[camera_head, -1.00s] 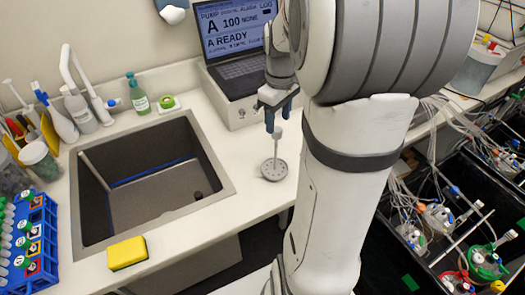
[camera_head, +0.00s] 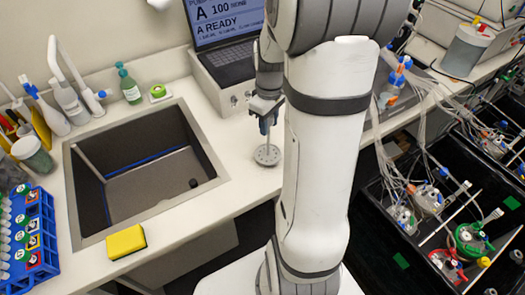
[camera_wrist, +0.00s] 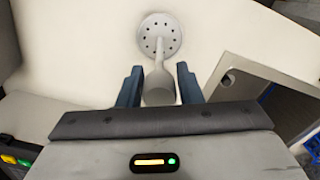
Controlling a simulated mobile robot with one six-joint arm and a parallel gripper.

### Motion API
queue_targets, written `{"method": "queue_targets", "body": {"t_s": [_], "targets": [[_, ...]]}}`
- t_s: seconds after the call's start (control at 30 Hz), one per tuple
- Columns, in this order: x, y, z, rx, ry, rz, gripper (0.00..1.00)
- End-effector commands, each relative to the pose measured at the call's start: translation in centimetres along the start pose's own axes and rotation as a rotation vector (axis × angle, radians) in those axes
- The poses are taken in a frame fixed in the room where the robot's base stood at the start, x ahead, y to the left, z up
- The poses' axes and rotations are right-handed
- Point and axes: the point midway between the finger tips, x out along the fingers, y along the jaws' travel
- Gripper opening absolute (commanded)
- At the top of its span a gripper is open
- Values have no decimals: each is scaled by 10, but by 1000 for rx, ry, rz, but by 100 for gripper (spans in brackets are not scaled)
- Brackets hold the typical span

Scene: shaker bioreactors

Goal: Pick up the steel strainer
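The steel strainer (camera_head: 267,155) is a round grey disc with holes and an upright stem. Its disc rests on the white counter to the right of the sink. In the wrist view the disc (camera_wrist: 160,36) lies ahead of the fingers, and the stem ends in a thick grey handle top (camera_wrist: 158,88). My gripper (camera_head: 265,122) is directly above the disc. In the wrist view its dark blue fingers (camera_wrist: 160,85) stand on either side of the handle top and look open, with no clear contact. The head view partly hides the stem behind the fingers.
The sink (camera_head: 150,175) is left of the strainer, with a yellow sponge (camera_head: 126,242) at its front edge. A laptop (camera_head: 230,55) stands behind on a white box. A blue tube rack (camera_head: 30,240) is at left. Bioreactor vessels (camera_head: 470,240) fill dark trays at right.

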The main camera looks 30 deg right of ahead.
Motion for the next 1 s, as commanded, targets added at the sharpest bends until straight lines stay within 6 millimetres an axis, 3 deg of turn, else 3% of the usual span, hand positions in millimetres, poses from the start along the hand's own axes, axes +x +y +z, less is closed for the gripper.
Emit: {"method": "queue_targets", "body": {"t_s": [0.33, 0.63, 1.0], "targets": [[0, 0, 0, 1, 0, 0, 3], [-6, 1, 0, 1, 3, 3, 3], [-73, 1, 0, 2, 5, 5, 3]]}}
